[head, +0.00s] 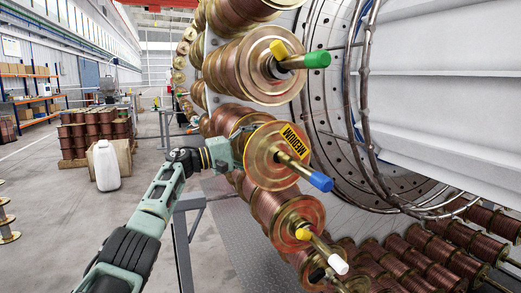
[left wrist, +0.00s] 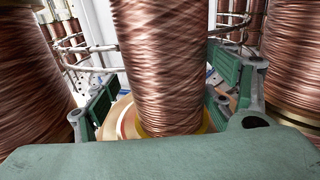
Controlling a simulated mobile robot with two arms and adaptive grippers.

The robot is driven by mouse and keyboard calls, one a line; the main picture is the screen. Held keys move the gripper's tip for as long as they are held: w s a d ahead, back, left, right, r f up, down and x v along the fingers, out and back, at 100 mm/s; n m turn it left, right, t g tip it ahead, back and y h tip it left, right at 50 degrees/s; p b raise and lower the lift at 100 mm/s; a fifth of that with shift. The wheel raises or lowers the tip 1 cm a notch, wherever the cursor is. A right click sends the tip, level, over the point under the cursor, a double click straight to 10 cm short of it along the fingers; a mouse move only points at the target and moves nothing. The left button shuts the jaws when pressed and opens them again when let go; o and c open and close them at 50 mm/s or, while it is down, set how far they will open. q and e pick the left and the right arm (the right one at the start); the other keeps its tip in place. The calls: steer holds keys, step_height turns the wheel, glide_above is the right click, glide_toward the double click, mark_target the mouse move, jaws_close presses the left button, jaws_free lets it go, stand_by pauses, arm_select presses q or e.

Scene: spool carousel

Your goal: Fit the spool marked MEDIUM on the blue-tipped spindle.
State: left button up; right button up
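The spool marked MEDIUM (head: 264,168) has copper wire, a brass-coloured flange and a yellow label (head: 293,138). It sits around the blue-tipped spindle (head: 320,181), whose blue end sticks out past the front flange. My left gripper (head: 236,150) is at the spool's left side, behind the front flange. In the left wrist view its green finger pads stand on both sides of a copper winding (left wrist: 165,70), with narrow gaps showing, so it looks open around the spool. The fingertips are partly hidden in the head view. My right gripper is not in view.
A green-tipped spindle (head: 318,60) with a spool is above; yellow-tipped (head: 303,234) and white-tipped (head: 338,264) spindles are below. Neighbouring spools (left wrist: 30,70) crowd both sides of my left gripper. A white jug (head: 105,166) and stacked spools (head: 95,132) stand left on open floor.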

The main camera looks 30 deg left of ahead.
arm_select(q)
steer(key=o, duration=0.3)
steer(key=shift+s+r, duration=0.2)
steer(key=shift+r, duration=0.1)
steer(key=shift+f, duration=0.75)
steer(key=r+v, duration=0.1)
steer(key=v, duration=1)
steer(key=shift+s+a, duration=0.2)
steer(key=shift+s, duration=0.2)
steer(key=shift+r, duration=0.1)
